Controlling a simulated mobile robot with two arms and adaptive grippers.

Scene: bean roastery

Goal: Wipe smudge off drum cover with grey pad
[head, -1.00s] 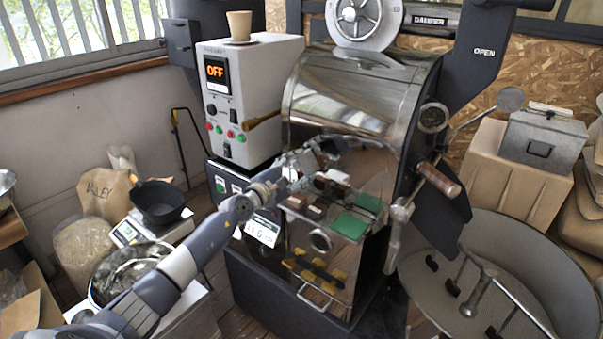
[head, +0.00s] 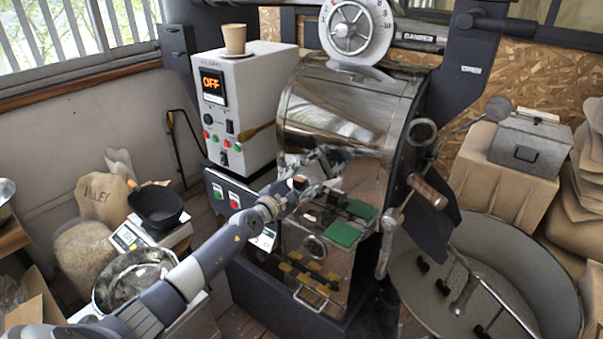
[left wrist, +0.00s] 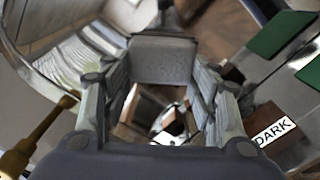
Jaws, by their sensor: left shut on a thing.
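The drum cover (head: 335,105) is the shiny curved metal front of the roaster, with reflections on it. My left gripper (head: 322,168) is in front of its lower part. In the left wrist view my left gripper (left wrist: 160,88) is shut on the grey pad (left wrist: 162,60), a pale grey block across the fingertips. Whether the pad touches the cover, I cannot tell. I cannot make out the smudge for certain among the reflections. My right gripper is not in view.
Below the gripper is a ledge with green cards (head: 342,234) and small brown blocks. A wooden handle (head: 427,191) sticks out at the right. A paper cup (head: 235,38) stands on the control box (head: 262,80). A round cooling tray (head: 535,290) is at the right.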

